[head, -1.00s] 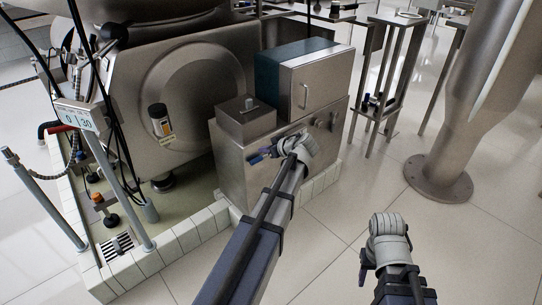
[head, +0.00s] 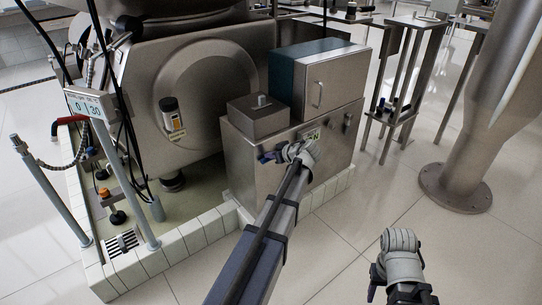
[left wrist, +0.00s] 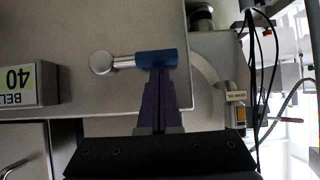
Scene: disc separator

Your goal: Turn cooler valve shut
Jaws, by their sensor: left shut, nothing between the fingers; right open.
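The cooler valve shows in the left wrist view as a short lever with a round silver hub and a blue grip (left wrist: 156,59). It lies level across the picture on a grey metal panel. My left gripper (left wrist: 160,72) is shut and empty. Its fingertips are at the edge of the blue grip, beside it and not around it; I cannot tell if they touch. In the head view my left gripper (head: 267,157) is at the front of the steel cabinet (head: 245,175), and the lever is hard to tell from the fingers. My right gripper (head: 373,284) is open and empty, low over the floor.
A box with a teal side (head: 335,85) and a smaller metal box (head: 258,118) stand on the cabinet. The large round separator housing (head: 205,95) is to its left. A white tiled kerb (head: 185,243) runs in front.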

